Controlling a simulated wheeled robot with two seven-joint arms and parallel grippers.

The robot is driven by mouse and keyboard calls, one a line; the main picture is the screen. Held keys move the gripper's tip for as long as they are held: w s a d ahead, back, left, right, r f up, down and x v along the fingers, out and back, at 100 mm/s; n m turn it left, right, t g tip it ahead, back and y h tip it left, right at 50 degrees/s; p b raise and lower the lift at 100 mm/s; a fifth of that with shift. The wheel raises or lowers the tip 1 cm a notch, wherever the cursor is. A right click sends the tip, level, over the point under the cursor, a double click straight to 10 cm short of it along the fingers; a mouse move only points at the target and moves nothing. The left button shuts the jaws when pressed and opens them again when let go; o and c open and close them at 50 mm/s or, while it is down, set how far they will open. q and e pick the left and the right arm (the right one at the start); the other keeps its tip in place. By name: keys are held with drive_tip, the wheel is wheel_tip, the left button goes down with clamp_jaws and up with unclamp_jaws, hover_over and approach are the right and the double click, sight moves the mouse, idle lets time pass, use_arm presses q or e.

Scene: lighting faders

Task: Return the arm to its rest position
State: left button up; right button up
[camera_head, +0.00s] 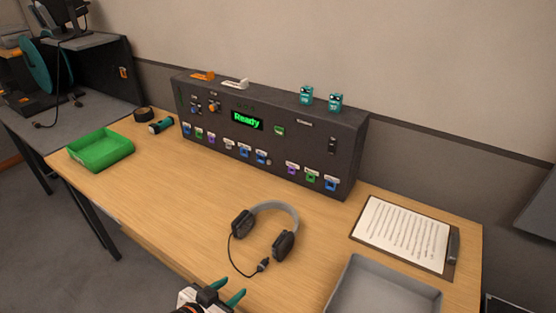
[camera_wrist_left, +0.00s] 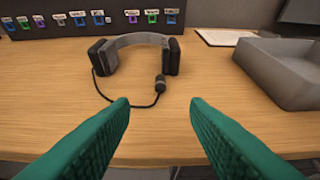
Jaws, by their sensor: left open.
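My left gripper (camera_head: 222,298) shows at the bottom of the head view, over the front edge of the table. Its two green fingers are apart and nothing is between them, as the left wrist view (camera_wrist_left: 160,112) also shows. The dark lighting console (camera_head: 270,135) stands at the back of the table with a green "Ready" display (camera_head: 247,120) and a row of coloured faders. The console's lower front also shows in the left wrist view (camera_wrist_left: 215,14). My right gripper is in neither view.
Headphones (camera_head: 284,245) with a cable lie between gripper and console. A grey tray (camera_head: 345,290) and a clipboard (camera_head: 402,234) are to the right. A green tray (camera_head: 100,149), a dark tape roll (camera_head: 144,114) and a flashlight (camera_head: 160,126) are at left. Bare wood lies left of the headphones.

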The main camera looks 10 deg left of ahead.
use_arm(q)
drive_tip(key=shift+s, duration=0.1)
drive_tip(key=s+a+f+n+g+y, duration=0.15)
drive_tip(key=s+g+y, duration=0.25)
drive_tip(key=s+g, duration=0.75)
drive_tip(key=s+f+t, duration=0.1)
drive_tip(key=s+f, duration=0.1)
drive_tip(key=f, duration=1)
drive_tip(key=s+f+t, duration=0.1)
drive_tip(key=s+f, duration=0.1)
drive_tip(key=f, duration=1)
drive_tip(key=s+a+f+g, duration=0.1)
drive_tip(key=s+a+f, duration=0.1)
drive_tip(key=s+f, duration=1.5)
drive_tip(key=shift+a+f, duration=0.4)
drive_tip(key=shift+f, duration=0.05)
